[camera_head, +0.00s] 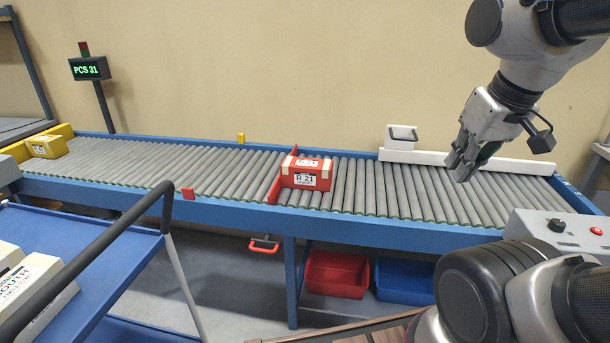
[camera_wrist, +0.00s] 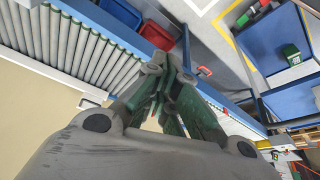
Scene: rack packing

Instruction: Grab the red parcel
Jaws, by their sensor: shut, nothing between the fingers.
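The red parcel (camera_head: 305,173) sits on the roller conveyor (camera_head: 400,188), against the right side of a red stop bar (camera_head: 282,180). It carries a white label reading "R 21" and pale tape on top. My gripper (camera_head: 456,170) is above the right part of the conveyor, to the right of the parcel and apart from it. Its fingers are shut and empty. In the wrist view my gripper (camera_wrist: 168,75) points toward the conveyor's edge. I cannot make out the parcel clearly there.
A yellow parcel (camera_head: 47,147) lies at the conveyor's far left end. A white guide rail (camera_head: 470,160) runs along the back right. A blue cart (camera_head: 75,255) stands front left with white boxes. Red (camera_head: 337,273) and blue (camera_head: 405,281) bins sit below. The rollers right of the parcel are clear.

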